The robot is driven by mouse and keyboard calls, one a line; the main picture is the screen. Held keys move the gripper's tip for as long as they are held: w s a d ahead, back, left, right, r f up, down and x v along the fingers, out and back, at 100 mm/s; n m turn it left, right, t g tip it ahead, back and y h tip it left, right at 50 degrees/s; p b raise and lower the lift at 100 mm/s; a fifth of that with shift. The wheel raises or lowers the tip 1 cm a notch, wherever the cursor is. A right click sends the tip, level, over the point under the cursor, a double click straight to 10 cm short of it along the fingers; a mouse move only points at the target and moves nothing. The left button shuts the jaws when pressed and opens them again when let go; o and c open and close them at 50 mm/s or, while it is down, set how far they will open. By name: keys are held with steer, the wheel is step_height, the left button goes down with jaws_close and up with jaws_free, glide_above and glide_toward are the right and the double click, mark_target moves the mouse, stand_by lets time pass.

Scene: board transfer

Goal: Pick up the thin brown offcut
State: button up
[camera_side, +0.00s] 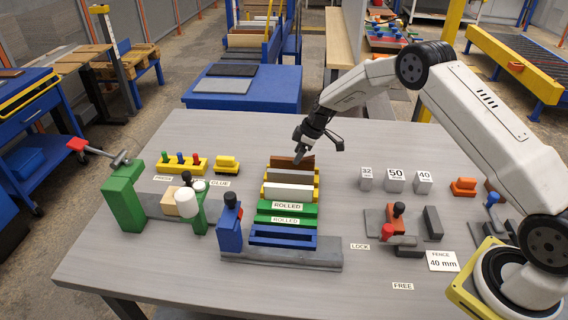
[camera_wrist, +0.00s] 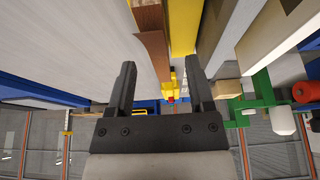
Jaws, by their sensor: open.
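The thin brown offcut (camera_side: 280,162) stands on edge in the rearmost place of the yellow rack (camera_side: 317,177) in the side view. A grey board (camera_side: 288,176) and a white board (camera_side: 288,191) stand in front of it. My gripper (camera_side: 299,157) is at the brown offcut's upper edge, near its middle, and hides part of it. In the wrist view, the brown offcut (camera_wrist: 153,38) runs between the two open fingers of my gripper (camera_wrist: 160,64). Neither finger clearly touches it. The yellow rack (camera_wrist: 183,25) lies right beside it.
Green blocks labelled ROLLED (camera_side: 287,208) and a blue fixture (camera_side: 282,237) stand in front of the rack. A green press (camera_side: 125,196) is at the left, and weights (camera_side: 395,181) are at the right. The grey tabletop behind the rack is clear.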

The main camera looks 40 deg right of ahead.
mark_target(292, 167)
steer(key=shift+x, duration=2.4)
jaws_close()
